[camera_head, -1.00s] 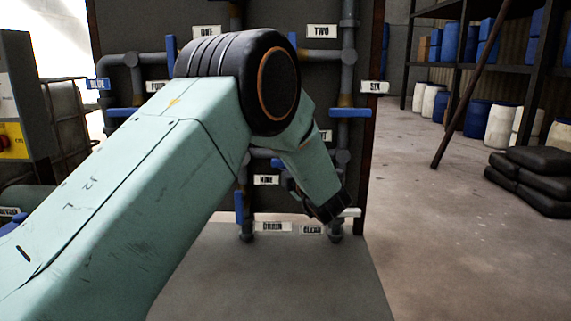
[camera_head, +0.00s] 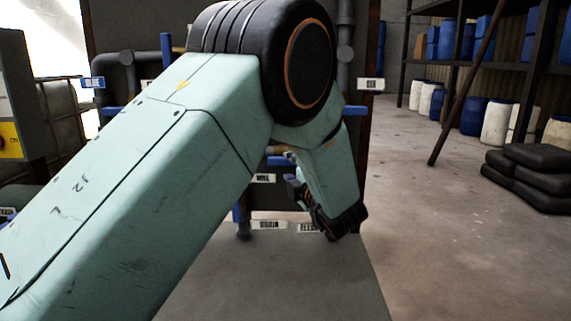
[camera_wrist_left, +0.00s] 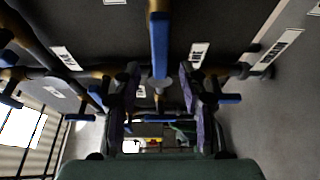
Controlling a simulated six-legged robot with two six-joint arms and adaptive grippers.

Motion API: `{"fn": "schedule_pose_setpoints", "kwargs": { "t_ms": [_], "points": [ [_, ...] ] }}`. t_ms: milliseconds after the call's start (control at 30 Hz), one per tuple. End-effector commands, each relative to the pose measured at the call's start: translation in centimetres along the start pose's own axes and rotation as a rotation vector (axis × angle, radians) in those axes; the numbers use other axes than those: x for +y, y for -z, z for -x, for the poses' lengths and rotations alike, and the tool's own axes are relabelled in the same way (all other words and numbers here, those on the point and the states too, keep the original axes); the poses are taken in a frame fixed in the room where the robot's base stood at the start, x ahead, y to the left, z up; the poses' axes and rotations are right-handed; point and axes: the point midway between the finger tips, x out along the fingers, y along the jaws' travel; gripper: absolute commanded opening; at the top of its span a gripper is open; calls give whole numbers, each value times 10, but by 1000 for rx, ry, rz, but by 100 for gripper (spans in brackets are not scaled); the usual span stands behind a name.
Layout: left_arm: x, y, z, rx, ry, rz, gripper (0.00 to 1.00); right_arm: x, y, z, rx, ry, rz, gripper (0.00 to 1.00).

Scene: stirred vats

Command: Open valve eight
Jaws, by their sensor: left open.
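Valve eight cannot be made out for sure; in the head view my left arm covers that part of the pipe panel (camera_head: 125,28). My left gripper (camera_head: 297,190) is in front of the panel, mostly seen from behind, its fingers partly hidden. In the left wrist view the gripper (camera_wrist_left: 158,98) is open, with two dark fingers apart. A blue valve lever (camera_wrist_left: 159,45) stands upright in the picture, ahead of and between the fingers, with nothing gripped. Whether the fingers touch it cannot be told. The white labels near it (camera_wrist_left: 198,55) are too blurred to read.
Other blue levers show at the panel's left (camera_head: 166,48) and right edge (camera_head: 354,110). Labels at the bottom include one reading drain (camera_head: 268,225). Black sacks (camera_head: 530,175) lie at right, before shelves with drums (camera_head: 497,122). The floor between is clear.

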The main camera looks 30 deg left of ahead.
Motion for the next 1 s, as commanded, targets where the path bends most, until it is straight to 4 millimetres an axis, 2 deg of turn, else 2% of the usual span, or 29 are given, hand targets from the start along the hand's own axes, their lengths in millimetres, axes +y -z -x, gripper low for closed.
{"fn": "schedule_pose_setpoints", "kwargs": {
  "t_ms": [33, 200, 400, 1000],
  "points": [
    [1, -1, 12, -5, -4, -4, 42, 0, 0, 0, 0, 0, 0, 40],
    [1, 0, 40, -3, -4, -3, 42, 0, 0, 0, 0, 0, 0, 40],
    [0, 0, 58, -3, -1, -1, 42, 0, 0, 0, 0, 0, 0, 40],
    [0, 1, 62, 0, 0, 1, 42, 0, 0, 0, 0, 0, 0, 40]
  ]
}}
